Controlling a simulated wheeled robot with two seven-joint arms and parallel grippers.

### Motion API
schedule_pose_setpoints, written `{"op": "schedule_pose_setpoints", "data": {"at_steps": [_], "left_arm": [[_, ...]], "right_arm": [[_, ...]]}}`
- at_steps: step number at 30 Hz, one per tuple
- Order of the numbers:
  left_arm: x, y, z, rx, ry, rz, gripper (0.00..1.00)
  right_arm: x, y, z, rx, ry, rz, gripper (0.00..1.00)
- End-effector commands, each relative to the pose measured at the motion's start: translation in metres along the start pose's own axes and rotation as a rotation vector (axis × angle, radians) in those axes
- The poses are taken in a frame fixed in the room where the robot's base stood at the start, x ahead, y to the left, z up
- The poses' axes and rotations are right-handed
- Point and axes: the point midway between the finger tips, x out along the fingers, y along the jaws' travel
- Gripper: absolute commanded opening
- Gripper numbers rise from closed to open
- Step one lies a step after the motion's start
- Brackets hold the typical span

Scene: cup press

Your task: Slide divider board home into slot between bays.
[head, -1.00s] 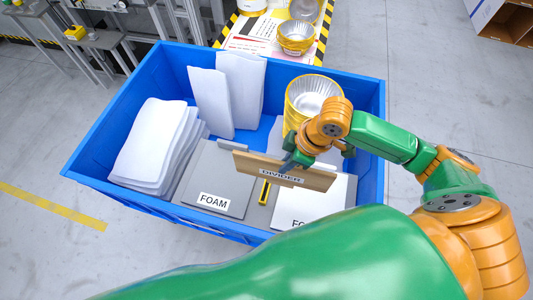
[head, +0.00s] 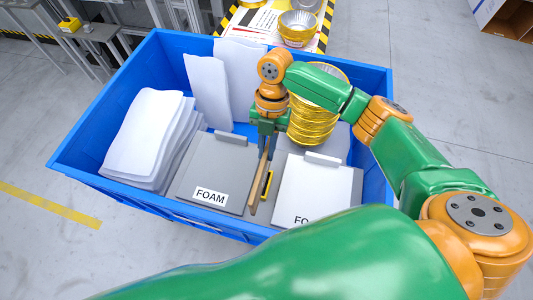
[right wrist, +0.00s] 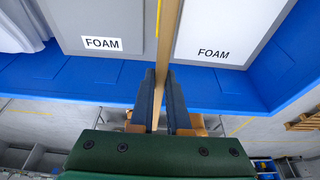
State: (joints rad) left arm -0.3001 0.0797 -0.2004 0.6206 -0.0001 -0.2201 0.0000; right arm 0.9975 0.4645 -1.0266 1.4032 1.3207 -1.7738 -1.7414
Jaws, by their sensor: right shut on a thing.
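The divider board (head: 259,180) is a thin wooden board, seen nearly edge-on, between the two foam bays. My right gripper (head: 265,148) is shut on its top edge from above. In the right wrist view the board (right wrist: 168,38) runs away between the fingers (right wrist: 161,82). The yellow-edged dark slot (head: 267,186) lies just right of the board in the head view. I cannot tell whether the board's lower edge is in the slot. The left foam pad (head: 215,165) is grey; the right one (head: 318,190) is white-topped. My left gripper is out of view.
The blue crate (head: 110,165) walls in the work area. White sheets (head: 143,130) stand at its left, more stand at the back. A tall stack of gold foil cups (head: 312,122) stands close right of my gripper. More cups (head: 297,28) stand on the striped table behind.

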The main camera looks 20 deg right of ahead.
Motion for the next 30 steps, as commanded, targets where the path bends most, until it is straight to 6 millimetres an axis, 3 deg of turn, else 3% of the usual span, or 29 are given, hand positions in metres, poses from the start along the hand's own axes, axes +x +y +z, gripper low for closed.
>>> {"op": "schedule_pose_setpoints", "data": {"at_steps": [12,24,30], "left_arm": [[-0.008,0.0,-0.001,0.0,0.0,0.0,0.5],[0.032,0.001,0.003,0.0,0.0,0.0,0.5],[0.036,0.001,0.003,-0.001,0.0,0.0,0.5]], "right_arm": [[-0.005,0.0,0.0,0.0,0.013,0.001,0.0],[0.046,0.0,0.015,0.0,0.012,0.001,0.0],[0.053,0.0,0.018,-0.001,0.012,0.001,0.0]]}}
